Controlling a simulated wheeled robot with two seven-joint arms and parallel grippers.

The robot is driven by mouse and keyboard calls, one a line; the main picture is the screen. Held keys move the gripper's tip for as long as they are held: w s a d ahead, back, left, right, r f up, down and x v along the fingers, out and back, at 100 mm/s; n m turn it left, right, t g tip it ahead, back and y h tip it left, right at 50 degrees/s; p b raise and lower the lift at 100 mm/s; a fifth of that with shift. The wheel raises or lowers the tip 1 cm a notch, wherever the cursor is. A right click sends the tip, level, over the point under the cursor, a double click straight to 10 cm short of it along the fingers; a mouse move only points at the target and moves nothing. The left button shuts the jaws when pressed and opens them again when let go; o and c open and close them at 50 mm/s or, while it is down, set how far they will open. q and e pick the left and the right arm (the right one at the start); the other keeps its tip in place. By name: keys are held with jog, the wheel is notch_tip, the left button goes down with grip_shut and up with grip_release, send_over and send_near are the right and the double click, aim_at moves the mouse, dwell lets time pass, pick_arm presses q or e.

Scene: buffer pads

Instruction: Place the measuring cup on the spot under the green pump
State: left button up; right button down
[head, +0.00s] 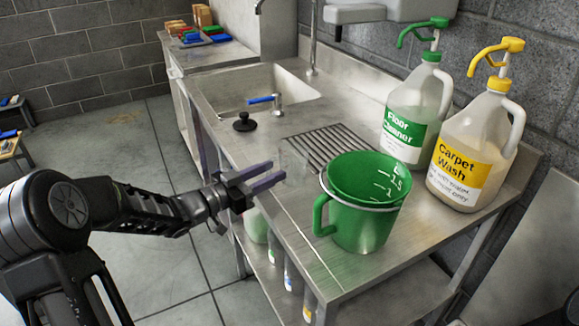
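The green measuring cup (362,228) stands upright on the steel counter near its front edge. It has white scale marks inside, a pale band below its rim, and a handle on the left. The green pump (425,35) tops a Floor Cleaner jug (412,118) behind the cup, its spout pointing left. The counter below the spout is by the right end of a drain grating (322,142). My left gripper (278,171) is open, left of the cup at the counter's front edge, its fingers apart from the handle. I see nothing solid between the fingers. My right gripper is out of view.
A Carpet Wash jug (470,150) with a yellow pump stands right of the Floor Cleaner jug. Bottles (289,275) stand on the shelf below.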

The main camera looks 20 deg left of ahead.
pick_arm(q)
grip_shut()
dwell(0.4)
dwell(1.1)
